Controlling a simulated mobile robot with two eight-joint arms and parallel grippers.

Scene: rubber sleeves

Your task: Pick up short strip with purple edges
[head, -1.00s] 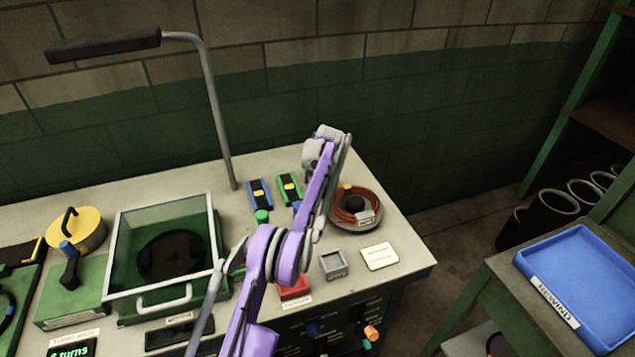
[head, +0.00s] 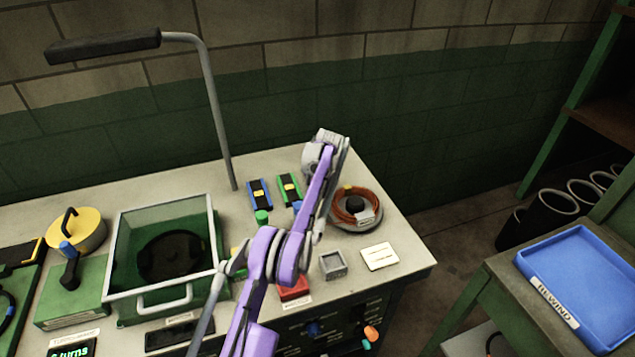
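I cannot make out a short strip with purple edges in the head view. Two small dark pieces with yellow centres lie on the bench, one edged in blue (head: 259,194) and one edged in green (head: 289,189). A purple and grey arm of mine rises from the bottom centre and bends over the bench, to the right of these pieces. Its gripper fingers do not show clearly, and the arm covers part of the bench behind it. No other gripper can be made out.
A glass-walled green box (head: 190,300) stands on the left, beside a yellow-topped device (head: 88,237). A coil of orange cable (head: 371,207), a small grey square cup (head: 333,264) and a white card (head: 380,256) are on the right. A blue tray (head: 590,270) stands on a separate table.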

